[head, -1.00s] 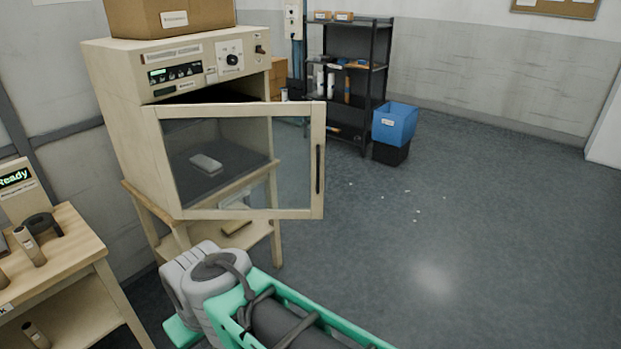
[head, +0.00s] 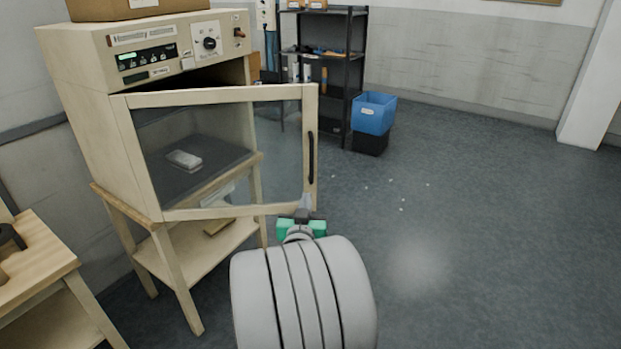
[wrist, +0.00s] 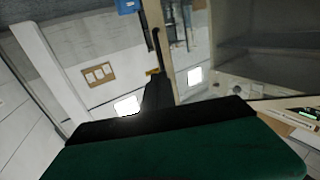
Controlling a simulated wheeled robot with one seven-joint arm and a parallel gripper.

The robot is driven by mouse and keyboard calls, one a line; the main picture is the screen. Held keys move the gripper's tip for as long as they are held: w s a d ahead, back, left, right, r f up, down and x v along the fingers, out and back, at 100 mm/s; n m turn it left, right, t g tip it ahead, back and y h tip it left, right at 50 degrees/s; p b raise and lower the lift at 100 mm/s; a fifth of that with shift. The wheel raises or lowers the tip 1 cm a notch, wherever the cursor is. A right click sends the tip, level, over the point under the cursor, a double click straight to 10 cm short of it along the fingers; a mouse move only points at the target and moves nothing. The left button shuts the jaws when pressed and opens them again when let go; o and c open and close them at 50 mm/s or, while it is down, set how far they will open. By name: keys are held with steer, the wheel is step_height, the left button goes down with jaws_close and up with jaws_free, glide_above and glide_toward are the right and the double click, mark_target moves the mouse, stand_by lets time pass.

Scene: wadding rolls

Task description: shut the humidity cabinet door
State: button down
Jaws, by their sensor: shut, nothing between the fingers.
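The humidity cabinet (head: 75,90) is a cream box on a wooden stand at the left of the head view. Its glass door (head: 210,98) stands ajar, hinged at the left, with the free right edge swung out toward me. A dark vertical handle (head: 311,158) sits on that edge. A pale object lies on the dark cabinet floor, seen through the glass. My gripper (head: 305,200) is shut and empty, at the door's lower right corner just below the handle; I cannot tell whether it touches. In the wrist view the door frame (wrist: 160,40) and handle (wrist: 154,68) show close beyond the gripper.
A wooden bench (head: 35,265) is at the lower left. A dark shelf rack (head: 340,70) stands behind, with a blue bin (head: 373,113) on a black one beside it. A cardboard box (head: 130,8) sits on the cabinet. The floor at right is clear, apart from small white scraps.

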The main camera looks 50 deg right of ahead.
mark_target(311, 167)
steer(key=p+x, duration=0.3)
steer(key=x, duration=1.1)
steer(key=shift+r, duration=0.1)
steer(key=shift+w, duration=0.15)
